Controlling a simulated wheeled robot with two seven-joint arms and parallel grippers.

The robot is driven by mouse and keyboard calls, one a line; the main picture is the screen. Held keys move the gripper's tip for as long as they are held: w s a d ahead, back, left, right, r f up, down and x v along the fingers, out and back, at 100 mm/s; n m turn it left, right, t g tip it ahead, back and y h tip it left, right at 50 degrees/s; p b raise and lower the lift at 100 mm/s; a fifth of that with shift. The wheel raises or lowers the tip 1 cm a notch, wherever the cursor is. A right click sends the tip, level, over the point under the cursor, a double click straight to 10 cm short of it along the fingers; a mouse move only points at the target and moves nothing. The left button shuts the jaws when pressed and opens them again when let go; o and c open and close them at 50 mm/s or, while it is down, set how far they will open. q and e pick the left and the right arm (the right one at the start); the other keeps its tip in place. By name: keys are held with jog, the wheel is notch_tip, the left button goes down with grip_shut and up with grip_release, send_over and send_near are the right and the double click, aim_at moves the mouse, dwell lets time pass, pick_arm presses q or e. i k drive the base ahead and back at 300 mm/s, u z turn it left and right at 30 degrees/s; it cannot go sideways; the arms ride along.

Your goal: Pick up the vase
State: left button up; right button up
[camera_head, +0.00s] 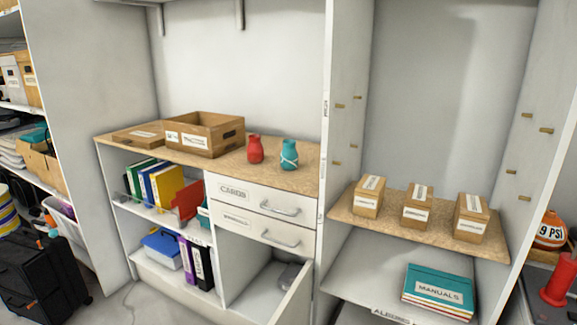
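Two small vase-like pieces stand upright on the wooden countertop (225,168) of the shelving unit. One is a red vase (255,150). The other is a teal vase (289,155) with a light band around it, just to the right of the red one. The two are close together with a small gap between them. Neither of my grippers shows in the head view.
A tall white panel (338,120) rises right of the countertop. Small boxes (417,206) stand on the right shelf. A lower cabinet door (292,296) hangs open.

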aim_at(290, 156)
jog(key=u, duration=1.7)
jog(key=i, duration=2.8)
jog(key=z, duration=2.85)
